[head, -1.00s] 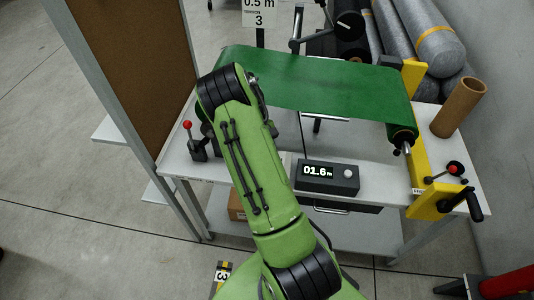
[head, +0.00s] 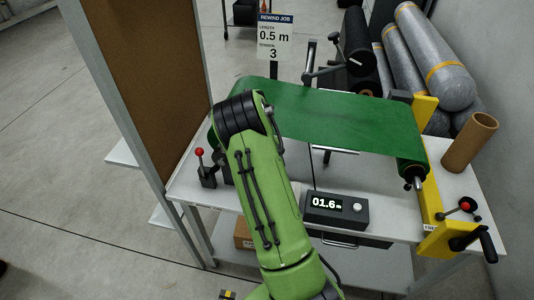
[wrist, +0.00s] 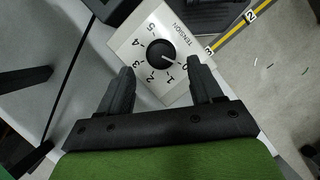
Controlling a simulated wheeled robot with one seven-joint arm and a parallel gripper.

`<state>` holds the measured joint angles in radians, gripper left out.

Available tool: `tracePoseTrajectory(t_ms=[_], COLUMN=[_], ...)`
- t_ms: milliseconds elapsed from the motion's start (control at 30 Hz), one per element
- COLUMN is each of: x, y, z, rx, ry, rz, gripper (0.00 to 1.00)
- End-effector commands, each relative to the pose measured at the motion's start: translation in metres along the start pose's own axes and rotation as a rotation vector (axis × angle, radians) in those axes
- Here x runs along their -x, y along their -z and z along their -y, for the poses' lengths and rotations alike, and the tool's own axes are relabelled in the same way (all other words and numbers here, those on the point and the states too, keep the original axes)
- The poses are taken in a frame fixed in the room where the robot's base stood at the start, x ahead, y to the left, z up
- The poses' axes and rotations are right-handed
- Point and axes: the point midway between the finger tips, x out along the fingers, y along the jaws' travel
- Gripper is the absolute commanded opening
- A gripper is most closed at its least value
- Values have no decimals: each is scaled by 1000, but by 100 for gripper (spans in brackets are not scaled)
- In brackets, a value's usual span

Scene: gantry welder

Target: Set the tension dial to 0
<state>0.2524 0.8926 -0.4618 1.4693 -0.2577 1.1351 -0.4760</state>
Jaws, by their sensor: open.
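The tension dial (wrist: 161,53) is a round black knob on a white plate (wrist: 127,42) marked TENSION, with numbers from 0 to 5, in the wrist view. A white mark on the knob seems to point to the lower right, toward the 0 and 1 side; the exact setting is hard to read. My gripper (wrist: 161,72) is open and empty. Its two black fingers show on either side of the plate's lower part, just below the knob in the picture; I see no contact. In the head view my green arm hides the dial and my gripper.
A green sheet (head: 330,118) spans the bench. A display box (head: 336,208) reads 01.6 m. A red-knobbed lever (head: 204,169) stands left, a black crank (head: 475,238) right. The job sign (head: 275,38) shows 0.5 m and tension 3.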

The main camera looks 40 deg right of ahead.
Motion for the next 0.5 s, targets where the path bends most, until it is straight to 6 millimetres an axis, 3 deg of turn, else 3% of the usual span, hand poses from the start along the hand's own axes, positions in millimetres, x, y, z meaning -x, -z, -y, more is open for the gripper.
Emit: tracePoseTrajectory(t_ms=[100,300,500], x=[38,89,111], y=[0,-1,0], z=[-1,0,0], rx=[-1,-1,-1], ry=[-3,-1,0], rz=[-6,-3,0], gripper=[65,65,65])
